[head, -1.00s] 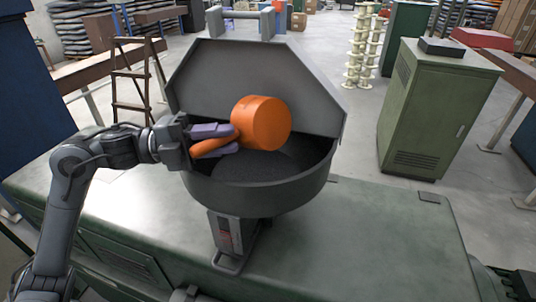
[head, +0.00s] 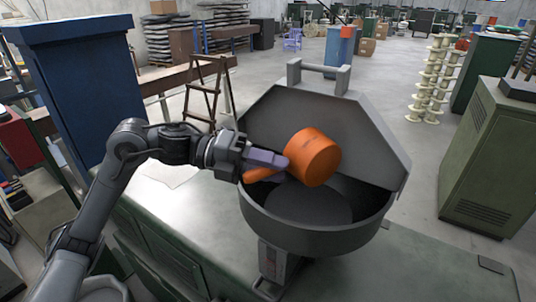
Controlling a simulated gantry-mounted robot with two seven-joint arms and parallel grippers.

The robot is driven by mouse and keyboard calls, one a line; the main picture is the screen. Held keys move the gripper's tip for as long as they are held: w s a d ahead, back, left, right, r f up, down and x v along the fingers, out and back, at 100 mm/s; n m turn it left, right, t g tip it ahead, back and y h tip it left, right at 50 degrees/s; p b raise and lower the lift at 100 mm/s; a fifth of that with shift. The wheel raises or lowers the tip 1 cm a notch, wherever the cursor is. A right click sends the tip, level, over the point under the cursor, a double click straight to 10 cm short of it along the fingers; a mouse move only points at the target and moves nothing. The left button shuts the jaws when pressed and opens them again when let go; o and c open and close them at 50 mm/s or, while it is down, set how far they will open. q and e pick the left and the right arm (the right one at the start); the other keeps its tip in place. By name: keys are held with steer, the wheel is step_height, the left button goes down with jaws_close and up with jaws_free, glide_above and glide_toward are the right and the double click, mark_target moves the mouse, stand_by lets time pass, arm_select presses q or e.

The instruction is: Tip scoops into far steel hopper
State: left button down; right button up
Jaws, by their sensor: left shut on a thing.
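An orange scoop (head: 314,157) shows in the head view over the steel hopper (head: 320,238). My left gripper (head: 277,166) is shut on the scoop's orange handle, at the left side of the hopper. The scoop's round body is tilted and hangs above the open bowl, in front of the raised grey back plate. The scoop's mouth and contents are turned out of sight. The hopper's inside is dark, and no separate pieces can be made out in it. My right gripper is not in view.
The hopper stands on a green machine top (head: 400,262). A blue cabinet (head: 80,90) stands at the left and a green vented cabinet (head: 490,160) at the right. A brown stepladder (head: 208,95) and stacks of cream spools (head: 432,85) stand behind on the floor.

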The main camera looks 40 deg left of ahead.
arm_select(q)
steer(key=d+r+m+y+p, duration=0.1)
steer(key=m+y+p, duration=0.1)
steer(key=p, duration=0.3)
steer(key=d+r+m+y+p, duration=0.1)
steer(key=m+y+p, duration=0.1)
steer(key=y+p, duration=0.2)
steer(key=d+r+m+y+p, duration=0.1)
steer(key=m+y+p, duration=0.2)
steer(key=p, duration=0.3)
steer(key=shift+s+d+r+y+p, duration=0.1)
steer(key=shift+s+d+y+p, duration=0.3)
steer(key=shift+y, duration=0.2)
step_height(320, 180, up, 3)
steer(key=shift+f+m+y, duration=0.1)
steer(key=shift+m+y, duration=0.6)
steer(key=shift+y, duration=0.5)
